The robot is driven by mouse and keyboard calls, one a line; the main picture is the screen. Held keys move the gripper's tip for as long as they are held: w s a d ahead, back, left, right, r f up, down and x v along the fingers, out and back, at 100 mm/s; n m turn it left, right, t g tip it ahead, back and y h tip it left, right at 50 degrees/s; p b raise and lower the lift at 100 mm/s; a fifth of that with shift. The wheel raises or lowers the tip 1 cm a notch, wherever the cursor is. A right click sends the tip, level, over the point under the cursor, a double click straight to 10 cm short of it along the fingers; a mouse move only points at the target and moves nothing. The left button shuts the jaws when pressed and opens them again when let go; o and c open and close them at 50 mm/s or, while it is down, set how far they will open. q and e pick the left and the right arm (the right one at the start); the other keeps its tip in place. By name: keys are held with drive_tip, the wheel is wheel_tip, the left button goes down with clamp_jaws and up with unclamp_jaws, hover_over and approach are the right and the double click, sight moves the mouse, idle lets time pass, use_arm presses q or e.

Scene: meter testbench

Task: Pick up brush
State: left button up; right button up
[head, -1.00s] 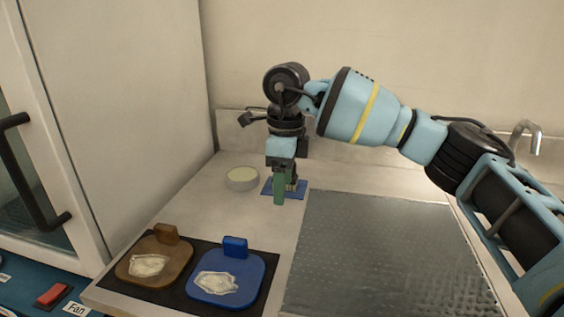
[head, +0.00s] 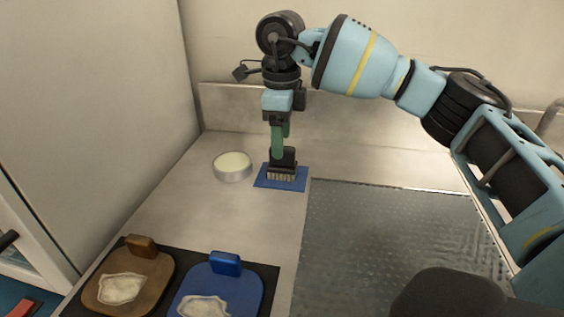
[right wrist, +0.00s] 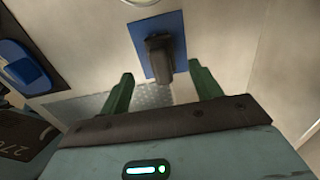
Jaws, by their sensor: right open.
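The brush (head: 283,171) has a dark body and pale bristles that face the camera. It rests on a small blue mat (head: 261,182) at the back of the counter. My right gripper (head: 279,157) points down with green fingers at the brush, their lower ends partly hidden behind it. In the right wrist view, my open gripper (right wrist: 160,73) has its fingers apart with the brush (right wrist: 160,52) between and just beyond the tips. No grip on it shows. My left gripper is not in view.
A round dish (head: 232,171) with pale contents stands left of the mat. A brown board (head: 101,291) and a blue board (head: 250,285) sit at the front left on a black mat. A textured metal plate (head: 390,230) fills the right. A wall (head: 225,45) rises behind.

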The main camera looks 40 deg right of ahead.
sight(282, 161)
drive_tip(key=shift+d+f, duration=0.15)
drive_tip(key=shift+f, duration=3.25)
drive_tip(key=shift+c, duration=0.3)
drive_tip(key=c, duration=1)
drive_tip(key=shift+r, duration=0.15)
drive_tip(key=shift+c, duration=0.2)
drive_tip(key=shift+r, duration=0.5)
wheel_tip(282, 161, up, 2)
drive_tip(key=shift+r, duration=0.1)
drive_tip(key=s+a, duration=0.3)
drive_tip(key=a, duration=0.1)
drive_tip(key=s+a+r, duration=0.1)
drive_tip(key=s+a, duration=0.2)
drive_tip(key=a, duration=0.1)
drive_tip(key=s+a, duration=0.4)
drive_tip(key=shift+a+r, duration=0.3)
